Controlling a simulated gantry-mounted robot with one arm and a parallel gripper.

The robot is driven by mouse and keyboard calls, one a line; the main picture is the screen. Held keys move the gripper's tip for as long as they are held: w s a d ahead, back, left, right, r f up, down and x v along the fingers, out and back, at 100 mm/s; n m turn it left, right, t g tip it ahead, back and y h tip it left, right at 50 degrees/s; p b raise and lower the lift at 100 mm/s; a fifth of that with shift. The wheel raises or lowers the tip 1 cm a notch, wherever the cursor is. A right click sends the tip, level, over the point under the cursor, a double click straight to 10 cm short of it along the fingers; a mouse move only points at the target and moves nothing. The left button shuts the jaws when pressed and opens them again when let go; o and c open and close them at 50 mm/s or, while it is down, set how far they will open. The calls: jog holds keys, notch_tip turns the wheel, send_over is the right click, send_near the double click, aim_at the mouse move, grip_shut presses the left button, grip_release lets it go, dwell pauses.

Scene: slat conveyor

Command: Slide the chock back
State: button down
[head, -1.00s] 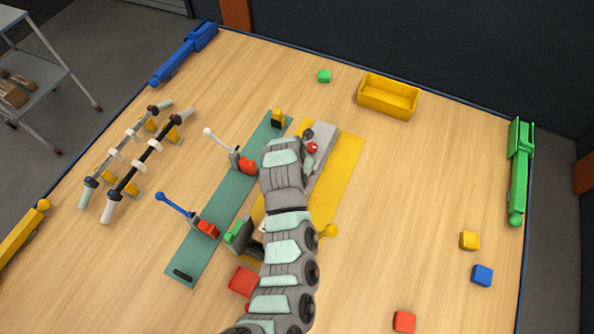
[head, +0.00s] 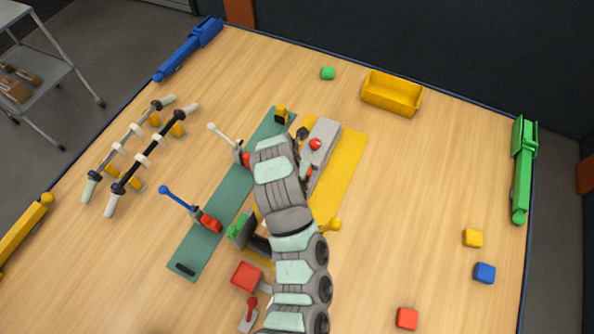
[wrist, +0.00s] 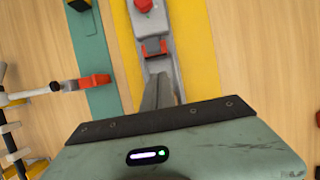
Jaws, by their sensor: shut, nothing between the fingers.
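A grey rail unit (head: 324,140) with a red knob (head: 315,144) lies on the yellow strip (head: 345,165). In the wrist view the knob (wrist: 143,5) is at the top edge, and a small red piece (wrist: 155,48) sits in the grey channel below it. This piece may be the chock; I cannot be sure. In the head view its red edge (head: 308,173) shows beside my arm. My gripper (wrist: 160,80) is shut and empty, its fingertips just short of the red piece. Contact cannot be told. The head view hides the fingers behind my arm.
A teal strip (head: 215,225) to the left carries a white-handled lever (head: 222,136) and a blue-handled lever (head: 178,200). A green piece (head: 240,228) and a red block (head: 247,276) are near my arm. A yellow bin (head: 390,98) stands behind. The right side has loose cubes and free room.

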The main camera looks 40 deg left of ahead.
jog(key=shift+v, duration=1.6)
jog(key=shift+w, duration=0.1)
